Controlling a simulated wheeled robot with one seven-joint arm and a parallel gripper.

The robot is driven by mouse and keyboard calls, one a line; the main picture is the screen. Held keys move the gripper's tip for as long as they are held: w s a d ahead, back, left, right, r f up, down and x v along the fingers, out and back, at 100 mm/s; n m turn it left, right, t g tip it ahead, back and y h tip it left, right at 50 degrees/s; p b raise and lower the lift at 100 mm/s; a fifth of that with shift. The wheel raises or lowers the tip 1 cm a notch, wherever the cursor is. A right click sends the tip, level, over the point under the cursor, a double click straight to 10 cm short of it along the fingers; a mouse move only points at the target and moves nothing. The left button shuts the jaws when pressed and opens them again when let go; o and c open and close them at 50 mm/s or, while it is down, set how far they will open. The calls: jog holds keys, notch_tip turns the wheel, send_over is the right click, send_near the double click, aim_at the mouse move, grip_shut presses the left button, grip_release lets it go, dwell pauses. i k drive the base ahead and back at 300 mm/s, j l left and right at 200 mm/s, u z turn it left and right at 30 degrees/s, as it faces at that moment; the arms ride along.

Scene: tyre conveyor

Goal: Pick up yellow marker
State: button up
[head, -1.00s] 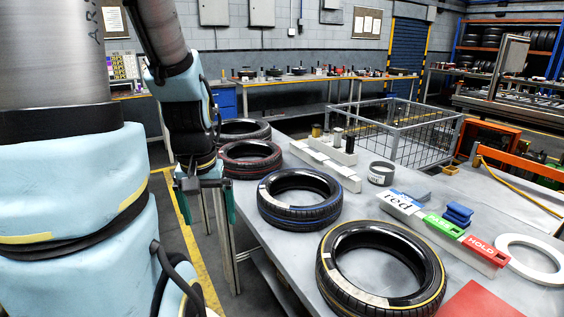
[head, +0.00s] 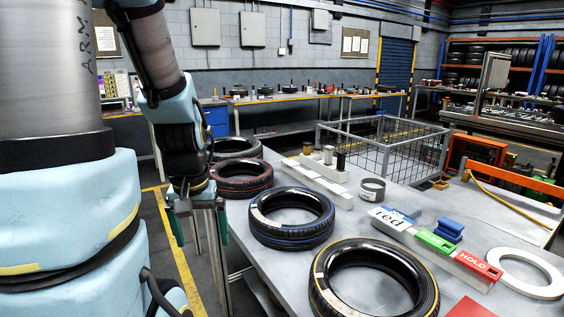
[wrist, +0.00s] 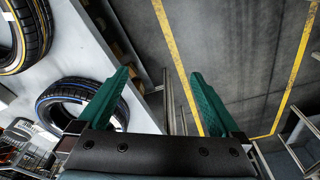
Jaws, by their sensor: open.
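A small dark-yellow cylinder, which looks like the yellow marker (head: 308,148), stands upright in a pale rack (head: 318,170) on the grey table. A pale cylinder (head: 328,154) and a black cylinder (head: 341,161) stand beside it to the right. My gripper (head: 197,230) hangs beside the table's left edge, left of the rack and lower in the picture. Its green fingers are apart and empty. In the wrist view, my gripper (wrist: 160,76) is over the floor beside the table, and no marker shows there.
Several tyres lie along the table's left side, including a red-striped one (head: 241,179) and a blue-striped one (head: 291,217) near my gripper. A grey cup (head: 372,189), label blocks (head: 437,241) and a white ring (head: 531,272) lie further right. A wire cage (head: 385,150) stands behind the table.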

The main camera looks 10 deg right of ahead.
aim_at(308, 146)
jog(key=i+j+z, duration=0.3)
jog(key=i+j, duration=0.4)
jog(key=i, duration=0.4)
jog(key=i+j+z, duration=0.3)
jog(key=i+j, duration=0.7)
jog(key=i, duration=0.05)
